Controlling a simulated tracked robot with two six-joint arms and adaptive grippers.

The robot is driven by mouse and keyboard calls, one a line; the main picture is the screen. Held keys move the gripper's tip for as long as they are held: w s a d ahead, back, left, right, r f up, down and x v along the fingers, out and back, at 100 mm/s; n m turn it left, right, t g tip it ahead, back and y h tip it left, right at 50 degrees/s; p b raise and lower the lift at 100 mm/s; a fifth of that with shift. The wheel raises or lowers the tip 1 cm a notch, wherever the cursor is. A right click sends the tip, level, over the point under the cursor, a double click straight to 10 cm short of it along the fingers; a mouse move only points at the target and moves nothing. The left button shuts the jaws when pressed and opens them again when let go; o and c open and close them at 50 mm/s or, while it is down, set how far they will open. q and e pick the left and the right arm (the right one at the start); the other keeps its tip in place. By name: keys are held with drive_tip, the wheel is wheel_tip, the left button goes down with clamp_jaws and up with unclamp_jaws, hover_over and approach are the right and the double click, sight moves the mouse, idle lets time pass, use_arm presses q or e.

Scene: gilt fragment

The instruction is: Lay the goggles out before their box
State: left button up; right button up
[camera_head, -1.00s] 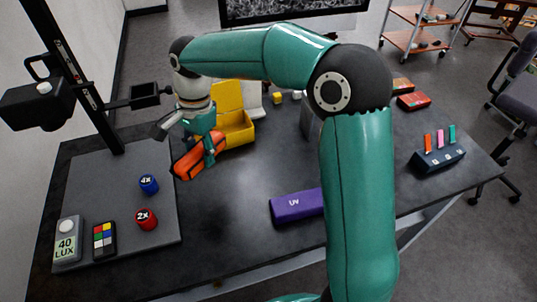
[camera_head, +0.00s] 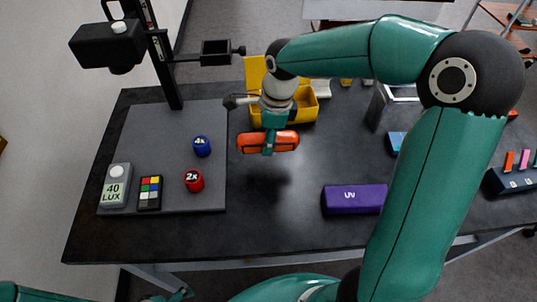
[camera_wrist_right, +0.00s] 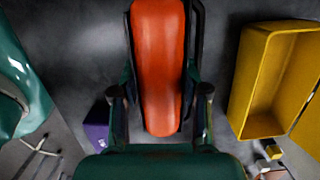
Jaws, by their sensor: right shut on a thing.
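The orange goggles (camera_head: 285,141) are held in my right gripper (camera_head: 268,148), above the table, with a dark shadow below them. In the right wrist view, the orange goggles (camera_wrist_right: 158,65) lie lengthwise between the two fingers of the gripper (camera_wrist_right: 160,100), which are shut on them. The yellow box (camera_head: 300,112) stands open just behind the goggles, its lid raised at the back left; the box also shows at the right of the wrist view (camera_wrist_right: 240,85). A small teal and dark part at the bottom left edge (camera_head: 178,294) may be my left gripper; its fingers cannot be made out.
A grey board (camera_head: 165,180) at the left carries a blue 4x cylinder (camera_head: 202,146), a red 2x cylinder (camera_head: 194,180), a light meter (camera_head: 115,186) and a colour chart (camera_head: 149,192). A purple UV case (camera_head: 355,198) lies front right. The table (camera_head: 270,220) is clear between them.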

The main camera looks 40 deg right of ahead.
sight(265, 164)
drive_tip(key=shift+f, duration=3.7)
drive_tip(key=o, duration=1.1)
drive_tip(key=shift+o, duration=0.2)
drive_tip(key=r, duration=0.4)
drive_tip(key=d+r, duration=0.1)
drive_tip(key=r, duration=0.3)
drive_tip(key=s+r, duration=0.1)
drive_tip(key=r, duration=0.3)
drive_tip(key=shift+d, duration=0.25)
